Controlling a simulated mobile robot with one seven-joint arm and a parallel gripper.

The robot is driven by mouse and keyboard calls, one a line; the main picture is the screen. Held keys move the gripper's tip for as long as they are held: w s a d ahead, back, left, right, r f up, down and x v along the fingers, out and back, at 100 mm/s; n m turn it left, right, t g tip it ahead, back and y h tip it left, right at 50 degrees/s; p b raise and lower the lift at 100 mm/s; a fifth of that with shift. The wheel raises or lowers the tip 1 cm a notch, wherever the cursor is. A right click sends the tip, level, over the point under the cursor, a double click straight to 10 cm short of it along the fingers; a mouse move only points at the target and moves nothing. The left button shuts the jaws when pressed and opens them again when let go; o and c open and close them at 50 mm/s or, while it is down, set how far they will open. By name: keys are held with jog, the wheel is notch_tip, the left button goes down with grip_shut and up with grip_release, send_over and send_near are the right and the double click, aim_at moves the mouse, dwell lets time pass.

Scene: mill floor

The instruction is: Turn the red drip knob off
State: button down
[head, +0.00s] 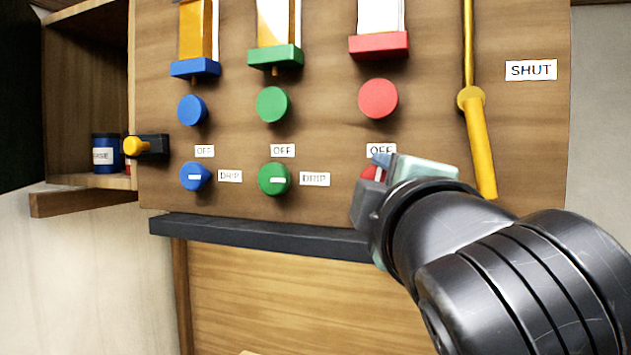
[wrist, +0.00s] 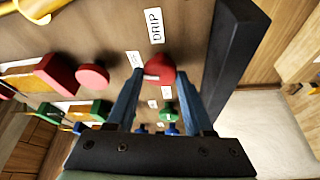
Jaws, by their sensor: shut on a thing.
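The red drip knob (wrist: 160,68) sits between the two fingers of my gripper (wrist: 160,82) in the wrist view, and the gripper is shut on it. In the head view only a sliver of the red knob (head: 369,173) shows behind my gripper (head: 376,182). The knob's white mark is on its left side in the wrist view, the side of the small OFF label (wrist: 134,59). The exact angle is hard to tell. The DRIP label (wrist: 154,25) is above the knob in the wrist view. The OFF label (head: 381,150) is above it in the head view.
A blue knob (head: 194,177) and a green knob (head: 274,179) are left in the same row. A red round button (head: 378,98) is above. A yellow lever (head: 478,145) hangs close to my wrist at the right. A dark ledge (head: 260,236) runs below.

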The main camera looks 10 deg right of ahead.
jog(key=shift+n+g, duration=0.5)
jog(key=shift+n, duration=0.7)
jog(key=shift+c, duration=1.5)
grip_release()
jog(key=shift+s, duration=0.1)
jog(key=v, duration=1.2)
jog(key=shift+s, duration=0.4)
jog(key=shift+r, duration=0.15)
